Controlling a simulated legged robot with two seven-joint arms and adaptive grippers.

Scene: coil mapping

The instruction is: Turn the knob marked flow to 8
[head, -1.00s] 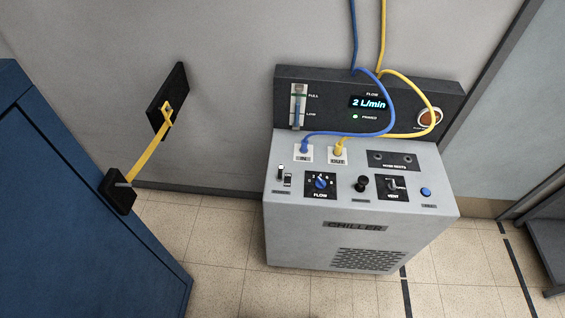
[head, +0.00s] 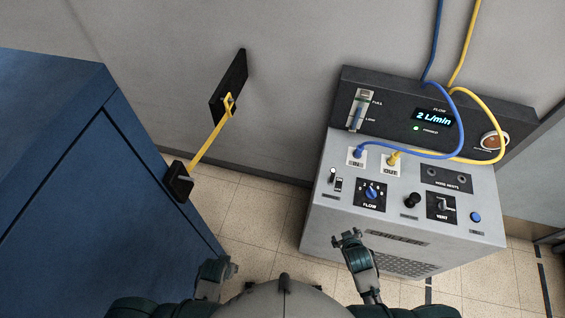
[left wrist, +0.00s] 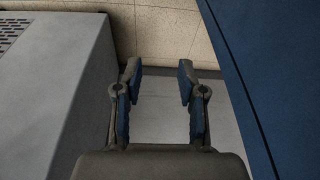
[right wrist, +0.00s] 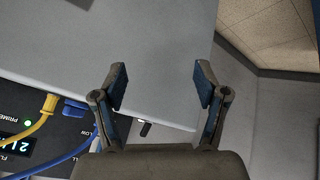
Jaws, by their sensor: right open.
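The chiller (head: 320,215) stands at the right in the head view. Its blue FLOW knob (head: 371,193) sits on a black dial plate on the top panel; the setting is too small to read. The display (head: 434,118) reads 2 L/min. My right gripper (head: 347,238) is open and empty, below and left of the knob in the picture, apart from it. In the right wrist view its open fingers (right wrist: 160,85) show over the chiller's grey top; I cannot make out the knob there. My left gripper (head: 228,268) is low beside the blue cabinet; its fingers (left wrist: 160,70) are open and empty.
The blue cabinet (head: 60,150) stands at the left, with a yellow strap (head: 210,138) from it to the wall. Blue (head: 463,115) and yellow (head: 502,130) hoses loop over the chiller's back.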

